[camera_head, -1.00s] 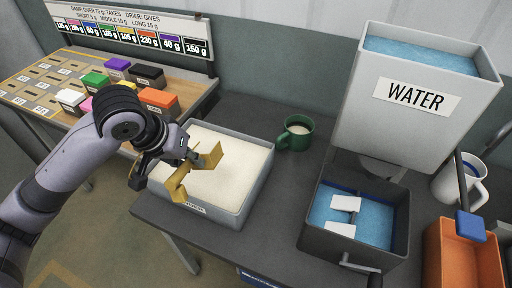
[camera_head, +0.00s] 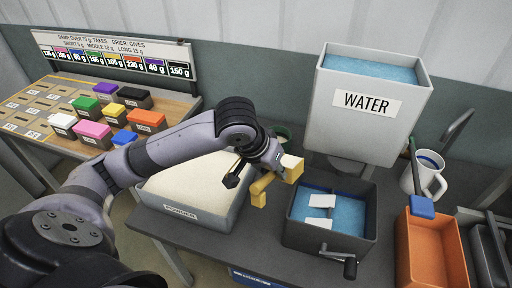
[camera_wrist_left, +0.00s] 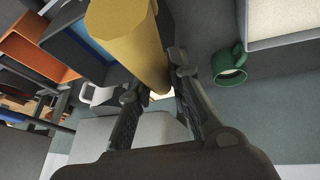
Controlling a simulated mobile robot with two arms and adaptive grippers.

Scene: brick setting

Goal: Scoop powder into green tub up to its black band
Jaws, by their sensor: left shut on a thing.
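My left gripper (camera_head: 258,168) is shut on a yellow scoop (camera_head: 263,188). It holds the scoop in the air between the powder bin (camera_head: 224,219) and the water tray. The scoop's right end looks pale on top, but I cannot tell if that is powder. The scoop also shows in the left wrist view (camera_wrist_left: 128,35), between the two fingers. The green tub (camera_head: 284,132) is mostly hidden behind the gripper. It stands upright with a side handle in the left wrist view (camera_wrist_left: 229,66), apart from the scoop. Its band and fill level are hidden. My right gripper is out of view.
A grey WATER tank (camera_head: 362,130) stands behind a dark tray (camera_head: 328,243) of blue water with a crank. An orange bin (camera_head: 432,250) and white jug (camera_head: 424,176) are at right. Several coloured blocks (camera_head: 93,130) lie on the left bench.

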